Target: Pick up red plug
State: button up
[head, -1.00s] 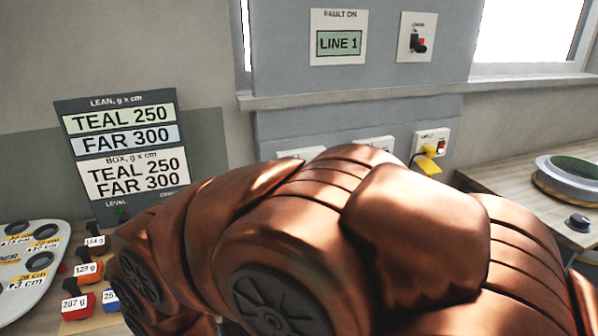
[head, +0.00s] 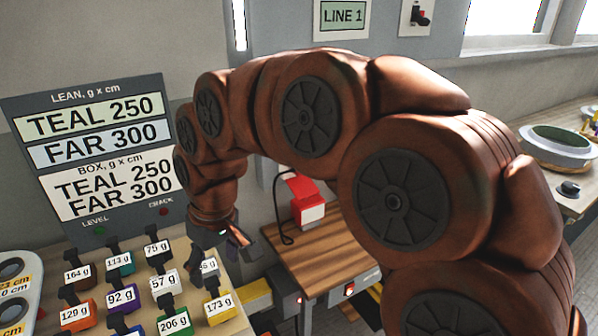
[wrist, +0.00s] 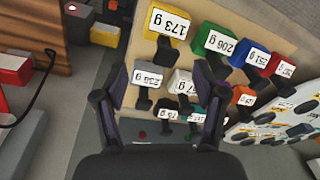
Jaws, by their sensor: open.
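A red and white item (head: 307,208) with a black cable stands on a wooden surface right of my gripper in the head view. A red piece beside a black cable also shows at the left edge of the wrist view (wrist: 10,70). I cannot tell whether either is the red plug. My gripper (head: 236,238) is above the right part of the weights board, pointing down. In the wrist view its two dark fingers (wrist: 165,85) are apart and empty, with the 236 g weight (wrist: 148,79) and a white weight (wrist: 181,84) in view between them, below.
Several labelled weights with black knobs, among them a yellow 173 g one (head: 219,306) and a green 206 g one (head: 174,322), crowd the light wooden board (head: 235,328). A sign panel (head: 95,150) stands behind. The wooden surface (head: 330,255) has bare room around the red item.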

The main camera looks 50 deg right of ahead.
jog(key=w+d+r+t+b, duration=0.2)
jog(key=w+d+r, duration=0.1)
jog(key=w+d, duration=0.65)
jog(key=w+d+m+t+h+b, duration=0.1)
jog(key=w+d+m, duration=0.15)
jog(key=d, duration=0.65)
jog(key=w+d+m+t, duration=0.1)
jog(key=w+d, duration=0.2)
jog(key=d, duration=0.6)
jog(key=s+d+m+h+b, duration=0.1)
jog(key=d+h, duration=0.1)
jog(key=d, duration=1)
jog(key=shift+t, duration=0.4)
jog(key=shift+s+f+p+x, duration=0.15)
jog(key=shift+p+x, duration=0.15)
jog(key=shift+x, duration=1)
jog(key=shift+s+f+p+x, duration=0.15)
jog(key=shift+p+x, duration=0.15)
jog(key=shift+x, duration=1)
jog(key=shift+s+p+x, duration=0.15)
jog(key=shift+p+x, duration=0.15)
jog(key=shift+x, duration=1)
jog(key=shift+c, duration=0.2)
grip_shut()
